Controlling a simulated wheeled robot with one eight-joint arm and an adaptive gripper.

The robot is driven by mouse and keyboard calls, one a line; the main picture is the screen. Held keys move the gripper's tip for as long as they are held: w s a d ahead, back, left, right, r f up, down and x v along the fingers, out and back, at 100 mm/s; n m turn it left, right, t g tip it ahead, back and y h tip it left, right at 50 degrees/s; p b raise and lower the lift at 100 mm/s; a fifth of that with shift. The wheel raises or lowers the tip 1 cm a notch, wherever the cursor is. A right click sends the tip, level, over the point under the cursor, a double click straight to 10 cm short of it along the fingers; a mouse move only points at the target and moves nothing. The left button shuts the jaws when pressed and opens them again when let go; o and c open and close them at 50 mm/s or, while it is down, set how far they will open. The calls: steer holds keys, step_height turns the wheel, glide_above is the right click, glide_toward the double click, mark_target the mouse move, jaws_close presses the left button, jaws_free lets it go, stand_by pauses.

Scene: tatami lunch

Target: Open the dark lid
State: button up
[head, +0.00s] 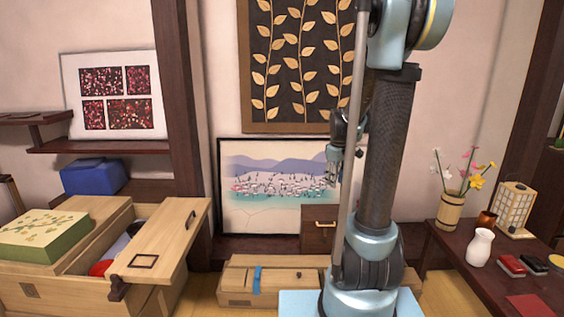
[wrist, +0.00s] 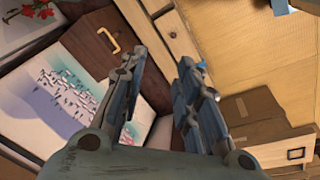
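A dark brown panel (head: 320,220) with a brass handle stands low in the middle of the head view, left of my arm's column. It is closed, and I cannot tell for sure that it is the dark lid. In the wrist view the dark brown panel (wrist: 88,42) and its handle lie at upper left, beyond my left finger. My gripper (wrist: 163,62) is open, with a clear gap between its fingers and nothing held. In the head view my gripper (head: 343,150) is raised in front of the landscape picture, partly hidden by the arm.
A low pale wooden chest (head: 240,281) with a blue strap stands in front of the panel. At left, a larger wooden chest (head: 50,288) has a tilted board and a green box (head: 45,238) on top. A dark table (head: 480,266) with vases is at right.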

steer(key=s+a+f+m, duration=0.15)
steer(key=s+m, duration=0.25)
steer(key=s, duration=1.1)
steer(key=s+f+m, duration=0.3)
steer(key=s+m, duration=0.2)
steer(key=s, duration=0.9)
steer(key=w+r+m, duration=0.2)
steer(key=w+r, duration=0.1)
steer(key=w, duration=0.4)
steer(key=w+r+m, duration=0.3)
steer(key=w, duration=0.4)
steer(key=m, duration=1.3)
glide_above(327, 226)
steer(key=s, duration=0.3)
step_height(327, 226, down, 24)
steer(key=w+f, duration=0.1)
steer(key=f, duration=0.5)
steer(key=w+f, duration=0.1)
steer(key=f, duration=0.5)
steer(key=w+f, duration=0.1)
steer(key=f, duration=0.5)
jaws_close()
